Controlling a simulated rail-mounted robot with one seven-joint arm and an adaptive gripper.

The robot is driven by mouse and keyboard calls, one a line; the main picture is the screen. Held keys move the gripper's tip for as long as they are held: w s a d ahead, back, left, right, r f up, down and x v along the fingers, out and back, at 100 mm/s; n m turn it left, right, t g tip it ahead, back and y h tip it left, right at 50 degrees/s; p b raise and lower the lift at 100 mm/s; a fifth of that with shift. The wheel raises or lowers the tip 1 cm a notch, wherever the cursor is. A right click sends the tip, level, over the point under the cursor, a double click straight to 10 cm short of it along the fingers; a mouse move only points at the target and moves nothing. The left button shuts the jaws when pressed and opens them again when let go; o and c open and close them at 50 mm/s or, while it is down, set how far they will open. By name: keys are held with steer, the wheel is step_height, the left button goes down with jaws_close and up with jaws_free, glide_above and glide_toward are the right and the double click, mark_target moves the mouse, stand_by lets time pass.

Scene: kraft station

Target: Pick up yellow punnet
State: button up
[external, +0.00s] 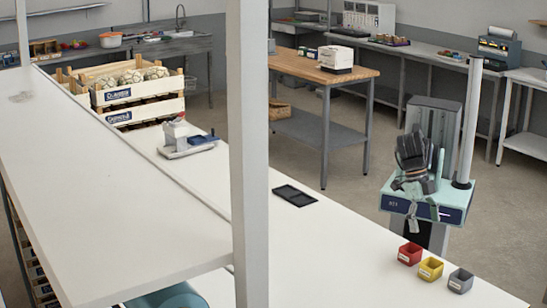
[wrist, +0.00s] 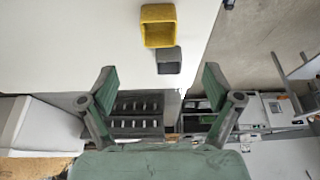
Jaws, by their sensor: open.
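The yellow punnet (external: 430,268) is a small open-topped box. It stands on the white table near its right end in the external view, between a red punnet (external: 410,254) and a grey punnet (external: 460,281). In the wrist view the yellow punnet (wrist: 158,26) is at the top centre, with the grey punnet (wrist: 168,60) just below it. My gripper (wrist: 158,76) is open, its two fingers spread wide with nothing between them. It is apart from the punnets. The red punnet does not show in the wrist view.
A flat black tray (external: 294,196) and a grey scale-like device (external: 187,140) are on the table, left of the punnets. Stacked crates (external: 135,92) hold round produce behind it. A pale post (external: 249,150) blocks part of the external view. The table around the punnets is mostly clear.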

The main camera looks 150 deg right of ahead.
steer(key=p, duration=0.2)
glide_above(431, 266)
steer(key=w+d, duration=0.1)
steer(key=w, duration=0.1)
step_height(431, 266, down, 8)
steer(key=shift+w+r, duration=0.1)
steer(key=shift+r, duration=0.1)
steer(key=shift+p+x, duration=0.95)
steer(key=shift+x, duration=1.7)
steer(key=shift+d, duration=0.15)
steer(key=c, duration=1.1)
